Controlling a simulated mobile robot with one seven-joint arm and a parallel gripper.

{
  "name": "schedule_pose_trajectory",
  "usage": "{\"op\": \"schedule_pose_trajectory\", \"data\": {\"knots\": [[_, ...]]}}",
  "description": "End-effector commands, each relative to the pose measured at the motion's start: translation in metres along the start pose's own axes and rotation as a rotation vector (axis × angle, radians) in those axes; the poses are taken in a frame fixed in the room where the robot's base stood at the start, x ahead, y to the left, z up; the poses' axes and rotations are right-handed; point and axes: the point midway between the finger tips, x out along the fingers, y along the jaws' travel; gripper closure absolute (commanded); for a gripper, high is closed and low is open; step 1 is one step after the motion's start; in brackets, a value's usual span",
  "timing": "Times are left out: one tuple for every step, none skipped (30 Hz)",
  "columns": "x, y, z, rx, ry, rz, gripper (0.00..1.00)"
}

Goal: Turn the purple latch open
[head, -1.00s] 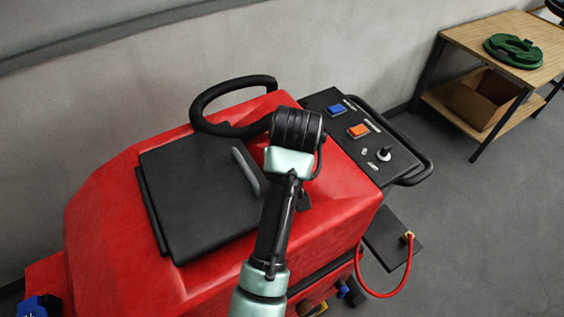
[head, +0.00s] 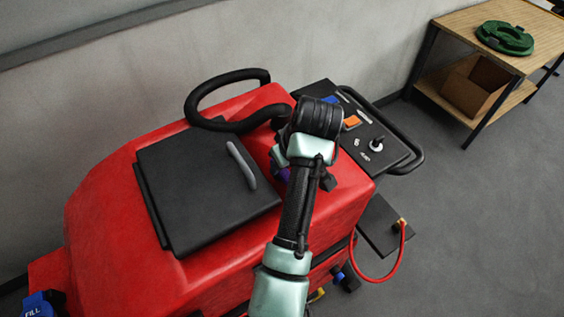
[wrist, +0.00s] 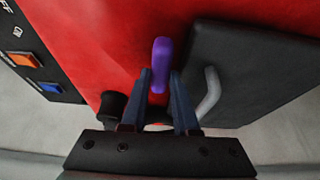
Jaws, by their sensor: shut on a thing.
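The purple latch (wrist: 161,62) is a small elongated piece on the red machine top, beside the edge of the black lid (wrist: 250,62). In the wrist view my gripper (wrist: 160,80) has one finger on each side of it and is shut on its near end; the far end sticks out past the fingertips. In the head view a bit of the purple latch (head: 284,175) shows beside my arm. My arm hides the rest of it and my fingers there. The black lid (head: 190,215) lies flat and closed, with a grey handle (head: 241,165).
A black hose (head: 190,105) loops behind the lid. The control panel (head: 375,140) with an orange switch and a knob is to the right, and a red cable (head: 378,278) hangs below. A wooden table (head: 465,38) with a green coil stands at the back right.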

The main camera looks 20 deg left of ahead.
Motion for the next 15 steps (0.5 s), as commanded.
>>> {"op": "schedule_pose_trajectory", "data": {"knots": [[-0.0008, -0.0002, -0.0016, -0.005, 0.003, 0.0, 1.0], [-0.0008, -0.0002, -0.0016, -0.005, 0.003, 0.0, 1.0], [-0.0008, -0.0002, -0.0016, -0.004, 0.003, 0.001, 1.0], [-0.0008, -0.0002, -0.0016, -0.004, 0.003, 0.001, 1.0], [-0.0009, -0.0002, -0.0016, -0.004, 0.003, 0.001, 1.0], [-0.0009, -0.0002, -0.0017, -0.004, 0.004, 0.001, 1.0], [-0.0009, -0.0002, -0.0017, -0.004, 0.003, 0.001, 0.66], [-0.0009, -0.0002, -0.0016, -0.004, 0.003, 0.001, 0.61], [-0.0008, -0.0002, -0.0015, -0.004, 0.003, 0.001, 0.54], [-0.0008, -0.0002, -0.0014, -0.003, 0.003, 0.001, 0.48], [-0.0007, -0.0002, -0.0013, -0.003, 0.003, 0.001, 0.43], [-0.0006, -0.0002, -0.0011, -0.002, 0.002, 0.001, 0.41], [-0.0006, -0.0002, -0.001, -0.002, 0.002, 0.001, 0.41], [-0.0005, -0.0002, -0.0009, -0.002, 0.002, 0.001, 0.41], [-0.0004, -0.0001, -0.0008, -0.001, 0.002, 0.001, 0.41]]}}
